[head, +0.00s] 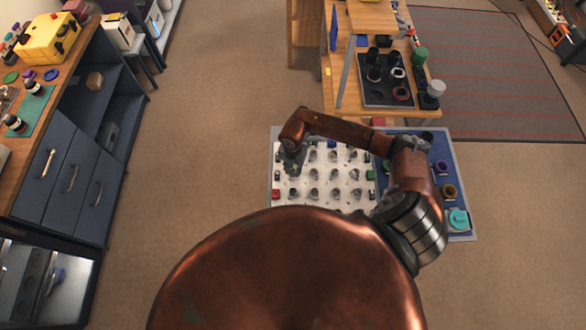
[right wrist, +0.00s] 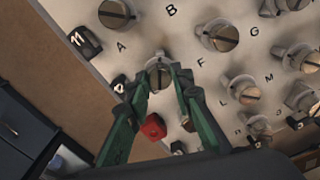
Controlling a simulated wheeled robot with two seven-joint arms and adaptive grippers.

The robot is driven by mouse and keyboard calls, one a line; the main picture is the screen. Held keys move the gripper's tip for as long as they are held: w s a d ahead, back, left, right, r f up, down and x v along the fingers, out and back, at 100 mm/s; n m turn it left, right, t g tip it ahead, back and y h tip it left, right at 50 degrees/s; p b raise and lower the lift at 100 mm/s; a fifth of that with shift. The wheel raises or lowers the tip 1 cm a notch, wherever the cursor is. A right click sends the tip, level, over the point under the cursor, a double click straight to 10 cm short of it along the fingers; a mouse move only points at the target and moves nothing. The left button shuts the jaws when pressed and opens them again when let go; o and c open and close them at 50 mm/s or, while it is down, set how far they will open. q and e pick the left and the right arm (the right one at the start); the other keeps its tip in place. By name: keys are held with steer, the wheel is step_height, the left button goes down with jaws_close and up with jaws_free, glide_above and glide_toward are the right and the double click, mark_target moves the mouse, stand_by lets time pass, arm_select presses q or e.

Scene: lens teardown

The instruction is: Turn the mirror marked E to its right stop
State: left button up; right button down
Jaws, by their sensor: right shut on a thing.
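A white board (head: 322,192) on the floor platform carries rows of small round mirrors on mounts. My right gripper (head: 293,163) is down at the board's left side. In the right wrist view its two green fingers (right wrist: 165,76) are shut on a mirror (right wrist: 159,74) with a round metallic face. No letter E is readable; the held mirror's own letter is hidden or out of sight. Letters A, B, F and G show around it. Other mirrors stand nearby, one near A (right wrist: 115,13) and one near G (right wrist: 219,36). My left gripper is not in view.
A red block (right wrist: 152,126) and a black block marked 11 (right wrist: 86,41) sit near the board's edge. A blue tray (head: 421,178) with coloured rings and a teal part (head: 458,219) lies right of the board. Brown floor (head: 205,130) is clear to the left.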

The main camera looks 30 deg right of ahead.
mark_target(293, 171)
steer(key=shift+m+p, duration=0.35)
steer(key=shift+m, duration=0.75)
steer(key=c, duration=1.7)
jaws_free()
step_height(293, 171, up, 12)
